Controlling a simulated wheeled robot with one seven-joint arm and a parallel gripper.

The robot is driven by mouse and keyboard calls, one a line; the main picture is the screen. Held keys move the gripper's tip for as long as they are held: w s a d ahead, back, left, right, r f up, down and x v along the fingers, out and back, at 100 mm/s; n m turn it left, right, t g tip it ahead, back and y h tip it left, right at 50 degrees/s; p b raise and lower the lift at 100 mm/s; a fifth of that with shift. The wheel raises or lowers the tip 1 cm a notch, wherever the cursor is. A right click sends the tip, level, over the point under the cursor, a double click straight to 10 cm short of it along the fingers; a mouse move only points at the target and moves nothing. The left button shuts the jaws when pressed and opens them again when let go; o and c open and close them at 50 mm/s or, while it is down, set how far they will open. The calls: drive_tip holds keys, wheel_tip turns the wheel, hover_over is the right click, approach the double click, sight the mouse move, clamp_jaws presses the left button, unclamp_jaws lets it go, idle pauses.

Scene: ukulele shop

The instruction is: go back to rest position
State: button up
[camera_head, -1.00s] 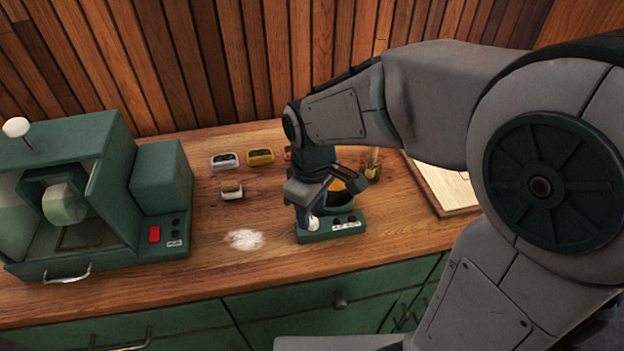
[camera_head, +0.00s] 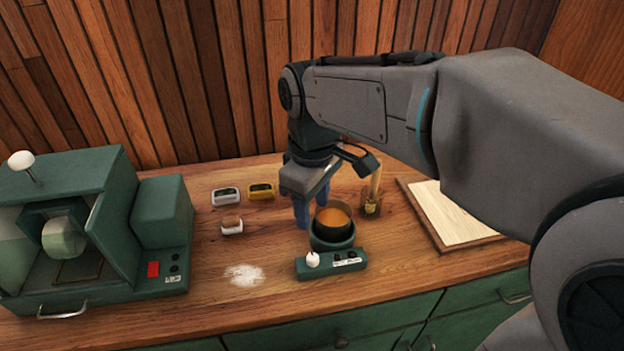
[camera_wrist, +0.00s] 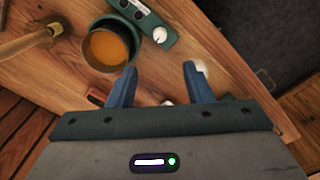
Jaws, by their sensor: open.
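My gripper (camera_head: 310,212) is above the wooden counter, behind and slightly left of a dark pot of orange liquid (camera_head: 333,218). In the wrist view its two blue fingers (camera_wrist: 158,86) are spread apart with nothing between them. The pot sits on a green heater base (camera_head: 331,263) with a white knob (camera_head: 312,259) and dark knobs. The pot also shows in the wrist view (camera_wrist: 107,47), beyond the left finger. My arm reaches in from the right side of the head view and hides part of the wall and counter.
A green machine (camera_head: 95,240) stands at the left of the counter (camera_head: 205,285). Small white (camera_head: 226,196) and yellow (camera_head: 261,191) boxes lie near the back. White powder (camera_head: 244,274) lies in front. A brush-like tool in a brass holder (camera_head: 371,203) and a pale board (camera_head: 455,213) are right.

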drive_tip(key=s+d+f+m+t, duration=0.1)
drive_tip(key=s+d+f+m, duration=0.1)
drive_tip(key=d+m, duration=0.3)
drive_tip(key=s+d+f+m+t, duration=0.2)
drive_tip(key=s+d+m, duration=0.3)
drive_tip(key=d, duration=0.4)
drive_tip(key=shift+s+d+f+m, duration=0.15)
drive_tip(key=shift+f+m, duration=0.5)
drive_tip(key=shift+m, duration=0.05)
